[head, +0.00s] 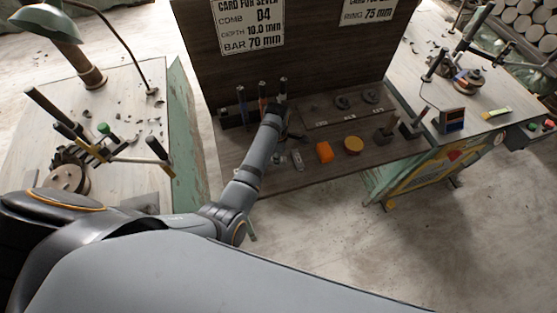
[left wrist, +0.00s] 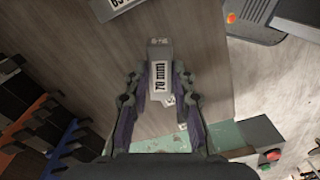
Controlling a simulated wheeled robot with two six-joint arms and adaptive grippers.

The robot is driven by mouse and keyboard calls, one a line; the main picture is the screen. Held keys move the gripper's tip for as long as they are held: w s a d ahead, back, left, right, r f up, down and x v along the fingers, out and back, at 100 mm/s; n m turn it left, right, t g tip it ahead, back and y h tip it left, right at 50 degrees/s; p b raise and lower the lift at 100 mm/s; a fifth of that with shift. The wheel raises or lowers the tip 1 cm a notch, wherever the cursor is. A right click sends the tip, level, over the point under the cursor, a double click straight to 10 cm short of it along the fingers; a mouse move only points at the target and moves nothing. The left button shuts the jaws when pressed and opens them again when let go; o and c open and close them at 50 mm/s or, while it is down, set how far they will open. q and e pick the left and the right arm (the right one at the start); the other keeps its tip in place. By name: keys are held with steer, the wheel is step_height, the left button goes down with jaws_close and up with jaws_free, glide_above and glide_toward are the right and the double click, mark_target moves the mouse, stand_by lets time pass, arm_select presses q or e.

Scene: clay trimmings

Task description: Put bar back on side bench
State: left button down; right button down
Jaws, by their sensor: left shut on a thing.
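My left arm reaches over the dark wooden middle bench (head: 235,160) in the head view. Its gripper (head: 288,136) is near the bench's left part, mostly hidden by my wrist. In the left wrist view the left gripper (left wrist: 161,92) is shut on a grey bar (left wrist: 158,52) with a white label on its face. The label has dark markings, partly readable as 70. A small grey metal piece (head: 297,160) lies on the middle bench beside the gripper; I cannot tell whether it is the held bar. My right gripper is not in view.
The left bench (head: 130,85) holds a lever machine and a lamp. The right bench (head: 420,45) holds another machine. Floor lies between.

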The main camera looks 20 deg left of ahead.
arm_select(q)
steer(key=shift+w+d+f, duration=0.15)
steer(key=shift+w, duration=0.05)
step_height(320, 180, down, 3)
steer(key=shift+f, duration=0.1)
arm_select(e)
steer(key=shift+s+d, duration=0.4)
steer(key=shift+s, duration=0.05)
arm_select(q)
steer(key=shift+f, duration=0.2)
steer(key=c, duration=1.1)
jaws_free()
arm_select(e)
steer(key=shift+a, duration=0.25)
arm_select(q)
steer(key=shift+r, duration=0.1)
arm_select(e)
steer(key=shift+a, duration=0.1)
